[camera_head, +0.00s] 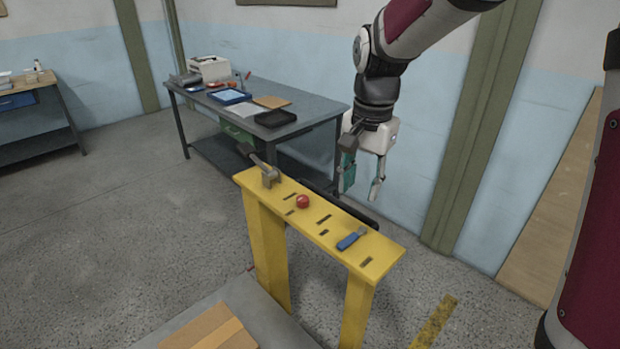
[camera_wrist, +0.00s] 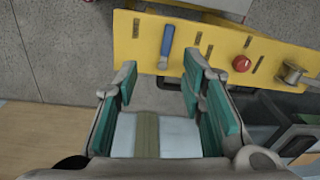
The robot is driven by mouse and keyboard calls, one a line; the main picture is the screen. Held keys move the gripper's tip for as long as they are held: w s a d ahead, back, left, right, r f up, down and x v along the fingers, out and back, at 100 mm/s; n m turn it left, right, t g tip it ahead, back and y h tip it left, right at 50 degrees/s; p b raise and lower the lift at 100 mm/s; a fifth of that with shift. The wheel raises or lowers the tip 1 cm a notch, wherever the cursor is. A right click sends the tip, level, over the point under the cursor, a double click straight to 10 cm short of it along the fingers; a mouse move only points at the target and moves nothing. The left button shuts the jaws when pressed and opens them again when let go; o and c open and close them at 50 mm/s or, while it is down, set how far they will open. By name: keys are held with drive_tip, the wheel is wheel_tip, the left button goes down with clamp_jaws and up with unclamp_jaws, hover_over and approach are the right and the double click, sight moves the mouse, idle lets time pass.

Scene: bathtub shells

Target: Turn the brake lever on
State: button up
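A yellow stand (camera_head: 335,231) has slots along its top and carries several controls. At its left end is a grey metal lever (camera_head: 268,176), its shaft pointing up and left. A red knob (camera_head: 303,202) sits near the middle, and a blue-handled lever (camera_head: 350,239) lies near the right end. Which one is the brake lever is not marked. In the wrist view, the blue-handled lever (camera_wrist: 166,42), red knob (camera_wrist: 241,63) and grey lever (camera_wrist: 289,73) show beyond the fingers. My gripper (camera_head: 361,187) is open and empty, above and behind the stand, touching nothing.
A grey workbench (camera_head: 310,108) with trays and papers stands behind the stand on the left. A dark bar (camera_head: 345,207) runs behind the stand's top. A cardboard piece (camera_head: 210,330) lies in front. The floor left of the stand is clear.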

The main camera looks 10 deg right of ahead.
sight(348, 239)
drive_tip(key=shift+m+g, duration=0.3)
drive_tip(key=shift+m, duration=0.6)
drive_tip(key=w+f, duration=0.1)
drive_tip(key=f, duration=0.4)
drive_tip(key=w+f+p, duration=0.1)
drive_tip(key=f, duration=0.5)
drive_tip(key=w+f+p, duration=0.1)
drive_tip(key=f, duration=0.5)
drive_tip(key=shift+w, duration=0.15)
clamp_jaws()
